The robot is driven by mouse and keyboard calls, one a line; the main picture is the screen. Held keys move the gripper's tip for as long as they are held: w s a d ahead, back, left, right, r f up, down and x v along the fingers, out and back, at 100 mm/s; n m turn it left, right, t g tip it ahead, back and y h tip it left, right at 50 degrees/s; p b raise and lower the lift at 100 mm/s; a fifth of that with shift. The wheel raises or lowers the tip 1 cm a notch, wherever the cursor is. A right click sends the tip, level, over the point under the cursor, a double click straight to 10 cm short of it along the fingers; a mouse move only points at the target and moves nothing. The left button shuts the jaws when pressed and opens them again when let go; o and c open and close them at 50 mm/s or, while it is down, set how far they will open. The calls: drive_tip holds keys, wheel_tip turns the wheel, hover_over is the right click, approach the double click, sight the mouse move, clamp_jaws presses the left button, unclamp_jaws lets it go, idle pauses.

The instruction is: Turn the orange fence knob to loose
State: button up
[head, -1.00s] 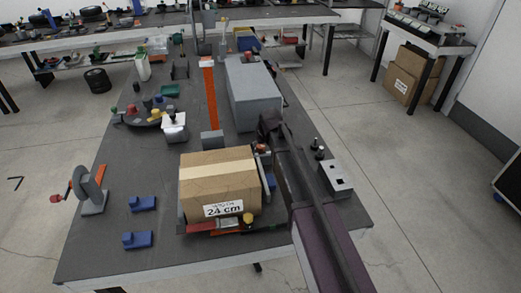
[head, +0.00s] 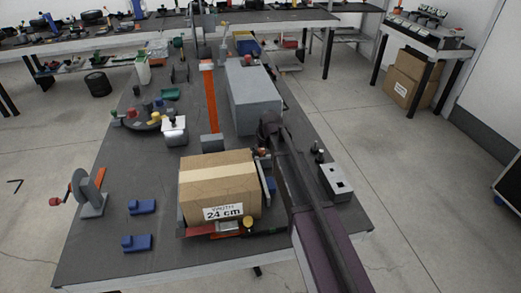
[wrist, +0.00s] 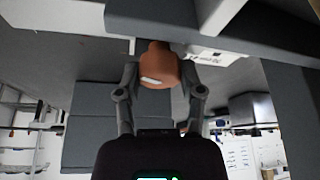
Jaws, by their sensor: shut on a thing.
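The orange knob (wrist: 158,68) fills the space between my fingers in the wrist view. It has a white mark on its face. My gripper (wrist: 161,75) is shut on it, with one finger on each side. In the head view the orange knob (head: 262,152) is a small spot at the back right corner of the cardboard box, mostly hidden by my arm. The cardboard box (head: 218,183), labelled 24 cm, sits in a holder on the table. The fence is largely hidden behind the box and arm.
A long grey block (head: 252,97) stands behind the box, with an orange strip (head: 209,100) to its left. A grey box with dark holes (head: 336,182) is right of my arm. Blue blocks (head: 140,207) and a crank wheel (head: 90,190) are at left. Bare table lies between.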

drive_tip(key=shift+n, duration=0.6)
drive_tip(key=o, duration=1.2)
drive_tip(key=shift+g, duration=0.3)
drive_tip(key=shift+m, duration=0.6)
drive_tip(key=shift+r, duration=0.1)
drive_tip(key=p+v, duration=1.3)
drive_tip(key=v, duration=0.1)
drive_tip(key=shift+s+d+f+m+g+h+b, duration=0.55)
drive_tip(key=shift+s+d+m, duration=0.7)
drive_tip(key=shift+s+d, duration=1.7)
drive_tip(key=shift+s+d+f+m+g+h+b, duration=0.15)
drive_tip(key=shift+s+d+f+m+g, duration=0.85)
drive_tip(key=shift+s+d, duration=1.9)
drive_tip(key=shift+s+d+f+m+g+h+b, duration=0.4)
drive_tip(key=shift+s+d+m, duration=1.05)
drive_tip(key=shift+s+d, duration=1.45)
